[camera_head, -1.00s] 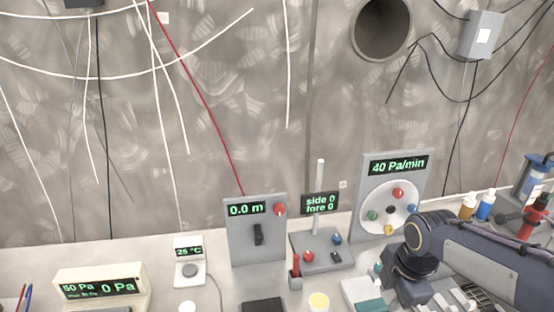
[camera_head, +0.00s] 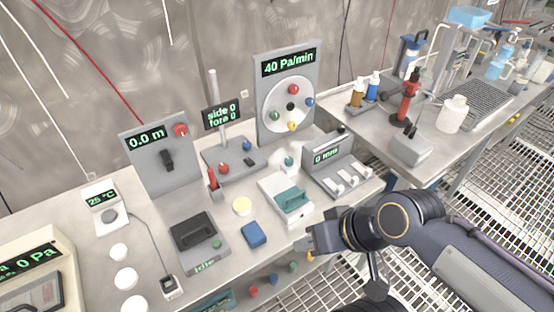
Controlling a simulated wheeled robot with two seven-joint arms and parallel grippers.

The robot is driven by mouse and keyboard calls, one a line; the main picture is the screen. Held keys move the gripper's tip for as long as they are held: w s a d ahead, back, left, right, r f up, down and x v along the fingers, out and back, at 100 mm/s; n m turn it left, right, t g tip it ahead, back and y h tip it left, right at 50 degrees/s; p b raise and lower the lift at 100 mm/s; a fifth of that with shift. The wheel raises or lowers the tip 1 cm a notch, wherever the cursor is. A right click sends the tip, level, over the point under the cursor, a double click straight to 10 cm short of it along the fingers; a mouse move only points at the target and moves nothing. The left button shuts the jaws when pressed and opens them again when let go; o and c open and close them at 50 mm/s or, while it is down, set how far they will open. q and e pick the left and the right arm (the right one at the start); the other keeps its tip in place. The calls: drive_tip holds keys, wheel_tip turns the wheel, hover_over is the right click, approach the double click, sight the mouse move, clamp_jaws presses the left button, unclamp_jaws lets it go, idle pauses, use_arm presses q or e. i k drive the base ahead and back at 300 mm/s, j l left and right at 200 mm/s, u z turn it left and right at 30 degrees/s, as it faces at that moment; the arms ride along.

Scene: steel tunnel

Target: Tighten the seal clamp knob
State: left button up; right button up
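A grey upright panel (camera_head: 268,132) reads 40 Pa/min and carries a white disc (camera_head: 280,113). Around the disc sit a red knob (camera_head: 293,90), a blue knob (camera_head: 309,102), a yellow knob (camera_head: 292,126) and a green knob (camera_head: 275,116), with a black centre. No label shows which is the seal clamp knob. My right gripper (camera_head: 311,240) is near the bench's front edge, below and in front of the panel, apart from the knobs. Its fingers are small and partly merged with the wrist, so I cannot tell their opening. My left gripper is out of view.
Between my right gripper and the panel stand a white-and-teal device (camera_head: 290,203) and a grey unit reading 0 mm (camera_head: 338,170). A blue block (camera_head: 254,235) lies nearby. A 0.0 m panel (camera_head: 160,185) stands left. Bottles and a red-topped stand (camera_head: 409,100) are on the right bench.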

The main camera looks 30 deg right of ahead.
sight(289, 161)
drive_tip(key=z, duration=1.05)
